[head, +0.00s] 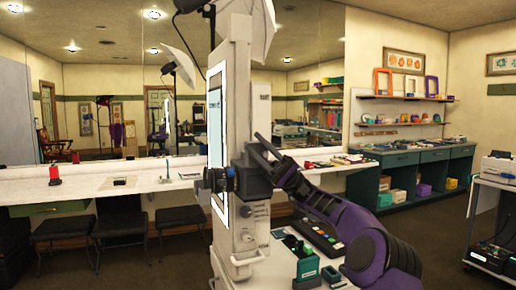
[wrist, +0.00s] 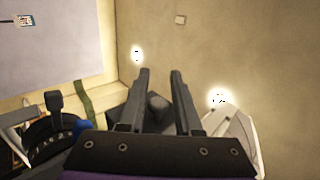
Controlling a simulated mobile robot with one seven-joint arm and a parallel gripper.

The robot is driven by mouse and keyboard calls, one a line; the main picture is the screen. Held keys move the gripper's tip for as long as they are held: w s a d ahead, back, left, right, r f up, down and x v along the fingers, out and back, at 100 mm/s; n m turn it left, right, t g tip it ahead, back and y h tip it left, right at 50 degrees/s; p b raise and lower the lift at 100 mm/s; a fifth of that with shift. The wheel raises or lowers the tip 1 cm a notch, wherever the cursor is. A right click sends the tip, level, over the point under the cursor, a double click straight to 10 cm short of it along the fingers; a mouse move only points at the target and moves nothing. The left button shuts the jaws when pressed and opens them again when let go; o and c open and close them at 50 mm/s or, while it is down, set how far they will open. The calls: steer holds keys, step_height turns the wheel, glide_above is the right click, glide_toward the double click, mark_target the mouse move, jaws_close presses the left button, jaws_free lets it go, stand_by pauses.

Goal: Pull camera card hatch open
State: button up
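The dark camera (head: 257,178) is mounted on the pale column, its lens (head: 215,180) pointing left. My gripper (head: 256,144) is at the camera's upper right, overlapping it in the head view. I cannot tell whether it touches the camera. In the wrist view my gripper (wrist: 161,72) has its two fingers apart, with a gap between the tips. A dark rounded shape (wrist: 158,106) shows low between the fingers; I cannot tell what it is. The card hatch cannot be made out in either view; my arm hides part of the camera.
A white umbrella (head: 250,25) is overhead. A long white counter (head: 120,183) and stools are behind left. A cart (head: 495,215) stands right.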

steer(key=shift+o, duration=1.1)
steer(key=p+v, duration=0.1)
steer(key=v, duration=1.1)
steer(key=shift+c, duration=0.3)
